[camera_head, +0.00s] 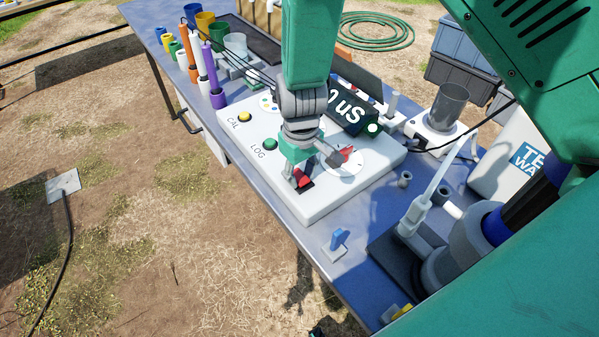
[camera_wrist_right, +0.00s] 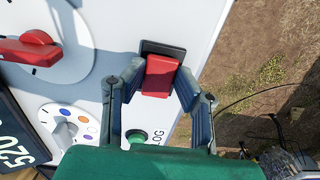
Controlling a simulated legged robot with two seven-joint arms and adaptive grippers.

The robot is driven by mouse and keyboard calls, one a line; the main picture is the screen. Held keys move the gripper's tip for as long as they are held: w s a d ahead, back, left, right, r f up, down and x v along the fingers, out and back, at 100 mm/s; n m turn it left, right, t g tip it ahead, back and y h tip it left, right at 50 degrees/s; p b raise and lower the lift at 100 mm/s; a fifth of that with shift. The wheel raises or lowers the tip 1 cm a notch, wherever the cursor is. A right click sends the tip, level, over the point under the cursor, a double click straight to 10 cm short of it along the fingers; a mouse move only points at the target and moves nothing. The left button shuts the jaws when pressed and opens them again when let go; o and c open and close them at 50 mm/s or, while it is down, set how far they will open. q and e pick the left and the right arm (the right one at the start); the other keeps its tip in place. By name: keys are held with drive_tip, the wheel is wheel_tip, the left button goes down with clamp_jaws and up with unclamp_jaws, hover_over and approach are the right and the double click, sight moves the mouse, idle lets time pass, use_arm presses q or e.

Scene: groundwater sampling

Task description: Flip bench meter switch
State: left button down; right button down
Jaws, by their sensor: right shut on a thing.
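The white bench meter (camera_head: 335,193) sits on the blue table, with a red rocker switch (camera_head: 304,181) near its front edge. My right gripper (camera_head: 311,169) reaches down over the meter with its fingers on either side of the switch. In the right wrist view the red switch (camera_wrist_right: 160,76) stands in a black frame between the two fingertips (camera_wrist_right: 161,82), and the gripper is shut on it. Part of the switch is hidden in the head view. My left gripper is in neither view.
A red dial knob (camera_head: 346,152), a green LOG button (camera_head: 269,144) and a yellow CAL button (camera_head: 245,117) are close by on the meter. The display (camera_head: 352,112) is lit. A blue-topped piece (camera_head: 339,238) and a beaker (camera_head: 449,105) stand to the right.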

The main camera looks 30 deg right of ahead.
drive_tip(key=shift+r+g+p, duration=0.2)
drive_tip(key=shift+g+p, duration=0.3)
drive_tip(key=shift+p, duration=0.45)
drive_tip(key=shift+w+f+g+p, duration=0.1)
drive_tip(key=shift+w+g+p, duration=0.05)
drive_tip(key=shift+g+p, duration=0.2)
drive_tip(key=shift+w+a+g, duration=0.1)
drive_tip(key=shift+g, duration=0.35)
drive_tip(key=c, duration=1.2)
unclamp_jaws()
drive_tip(key=v, duration=1.1)
drive_tip(key=shift+w+a+r, duration=0.15)
drive_tip(key=shift+w+r, duration=0.05)
drive_tip(key=shift+r, duration=0.15)
